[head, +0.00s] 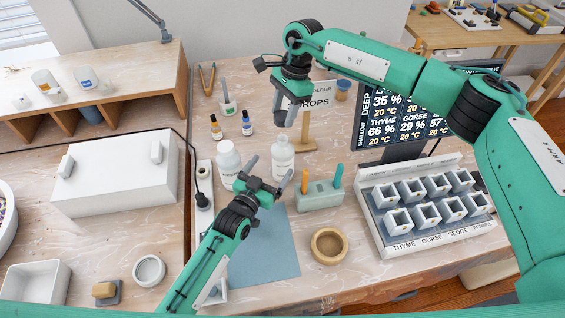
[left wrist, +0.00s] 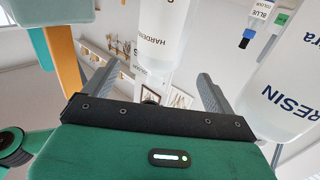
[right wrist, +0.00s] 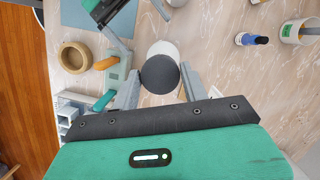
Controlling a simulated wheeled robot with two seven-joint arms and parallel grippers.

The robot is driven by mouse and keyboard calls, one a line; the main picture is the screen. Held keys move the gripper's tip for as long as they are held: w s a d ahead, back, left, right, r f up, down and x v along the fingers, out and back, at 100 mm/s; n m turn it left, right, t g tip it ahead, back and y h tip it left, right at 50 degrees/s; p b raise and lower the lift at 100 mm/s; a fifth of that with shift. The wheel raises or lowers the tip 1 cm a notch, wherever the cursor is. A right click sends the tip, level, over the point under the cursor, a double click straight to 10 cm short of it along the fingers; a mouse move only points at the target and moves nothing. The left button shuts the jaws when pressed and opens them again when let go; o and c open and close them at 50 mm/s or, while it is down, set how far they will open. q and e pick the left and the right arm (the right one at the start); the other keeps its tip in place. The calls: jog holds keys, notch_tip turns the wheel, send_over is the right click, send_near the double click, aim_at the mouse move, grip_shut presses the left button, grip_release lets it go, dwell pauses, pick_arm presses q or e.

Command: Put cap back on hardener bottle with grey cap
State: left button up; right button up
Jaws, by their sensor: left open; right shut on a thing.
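The white hardener bottle (head: 282,158) stands on the bench. Its label shows in the left wrist view (left wrist: 155,35). The grey cap (right wrist: 160,75) is between my right gripper's fingertips (right wrist: 160,72), held shut. In the right wrist view the white bottle lies beyond the cap, partly hidden by it. My right gripper (head: 290,112) is above the bottle in the head view, and the cap is hard to make out there. I cannot tell whether cap and bottle touch. My left gripper (head: 267,172) is open low by the bottle, its fingers on either side of it in the left wrist view.
The white resin bottle (head: 228,162) stands just left of the hardener. A block with orange and teal sticks (head: 320,195) is to the right, with a wooden ring (head: 328,245) in front. Small dropper bottles (head: 216,128) stand behind. A mould rack (head: 425,210) is at right.

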pick_arm(q)
jog(key=x, duration=0.9)
jog(key=shift+w+d, duration=0.2)
jog(key=shift+w, duration=0.15)
jog(key=shift+c, duration=0.2)
jog(key=c, duration=1.4)
pick_arm(e)
send_over(279, 140)
jog(key=d, duration=0.1)
jog(key=shift+w+d+f, duration=0.1)
jog(key=shift+w+f, duration=0.15)
jog(key=shift+f, duration=1)
jog(key=shift+w+d+f, duration=0.1)
jog(key=shift+w+f, duration=0.1)
jog(key=shift+f, duration=1.05)
